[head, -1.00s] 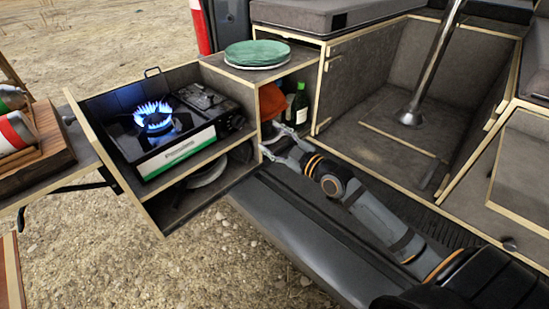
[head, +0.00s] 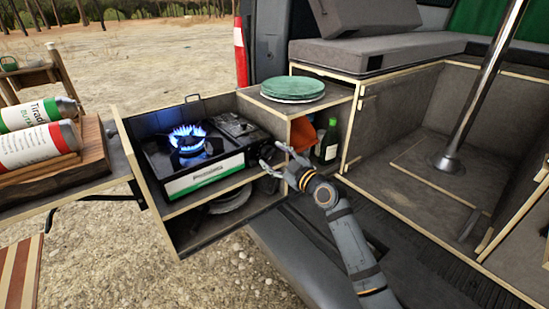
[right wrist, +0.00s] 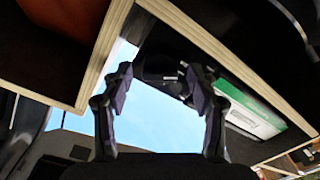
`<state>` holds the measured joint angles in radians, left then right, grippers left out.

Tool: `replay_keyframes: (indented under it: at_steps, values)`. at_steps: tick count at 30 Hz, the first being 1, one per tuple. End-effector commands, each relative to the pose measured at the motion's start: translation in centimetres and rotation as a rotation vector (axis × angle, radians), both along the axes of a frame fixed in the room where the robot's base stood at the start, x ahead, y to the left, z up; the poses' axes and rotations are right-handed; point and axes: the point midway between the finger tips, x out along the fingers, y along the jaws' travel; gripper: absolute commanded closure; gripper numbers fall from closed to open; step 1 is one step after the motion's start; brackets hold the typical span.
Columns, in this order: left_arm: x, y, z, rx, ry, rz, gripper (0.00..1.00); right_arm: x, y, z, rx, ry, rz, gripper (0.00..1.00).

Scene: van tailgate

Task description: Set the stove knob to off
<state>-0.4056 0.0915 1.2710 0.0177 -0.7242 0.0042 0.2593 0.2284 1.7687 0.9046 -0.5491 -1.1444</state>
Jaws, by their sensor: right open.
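The black camping stove (head: 205,177) sits on the pull-out drawer's upper shelf with a blue flame (head: 188,138) burning on its burner. Its dark knob is at the right end of the front panel, close to my right gripper and hard to make out in the head view. In the right wrist view the dark round knob (right wrist: 158,68) with a pale mark lies between the fingertips. My right gripper (head: 271,157) is open in front of the knob; its two fingers also show in the right wrist view (right wrist: 158,80). I cannot tell whether they touch the knob. My left gripper is out of view.
The drawer's wooden wall (head: 265,115) rises beside the stove. Green plates (head: 293,88) lie on the cabinet top. A dark bottle (head: 329,143) and an orange item (head: 302,134) stand in the cubby behind my gripper. Cans (head: 38,145) lie on a wooden rack at left.

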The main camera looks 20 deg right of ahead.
Motion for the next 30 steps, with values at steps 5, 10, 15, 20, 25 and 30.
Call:
replay_keyframes:
  at_steps: [5, 10, 15, 20, 25, 30]
  values:
    - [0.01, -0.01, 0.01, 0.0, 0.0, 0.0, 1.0, 0.12, 0.03, -0.06, -0.001, 0.001, 0.0, 0.41]
    - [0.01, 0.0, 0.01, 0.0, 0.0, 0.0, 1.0, 0.1, 0.02, -0.06, 0.0, 0.001, -0.001, 0.54]
    - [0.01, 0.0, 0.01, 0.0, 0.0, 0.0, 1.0, 0.09, 0.01, -0.07, 0.0, 0.001, -0.001, 0.77]
    - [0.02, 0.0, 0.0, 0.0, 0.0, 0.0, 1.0, 0.08, 0.01, -0.07, 0.0, 0.001, -0.001, 0.95]
    - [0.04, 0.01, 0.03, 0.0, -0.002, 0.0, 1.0, 0.07, 0.0, -0.08, 0.012, 0.007, -0.001, 0.95]
    - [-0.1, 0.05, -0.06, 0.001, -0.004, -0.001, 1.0, 0.07, 0.01, -0.07, 0.068, 0.029, -0.001, 0.95]
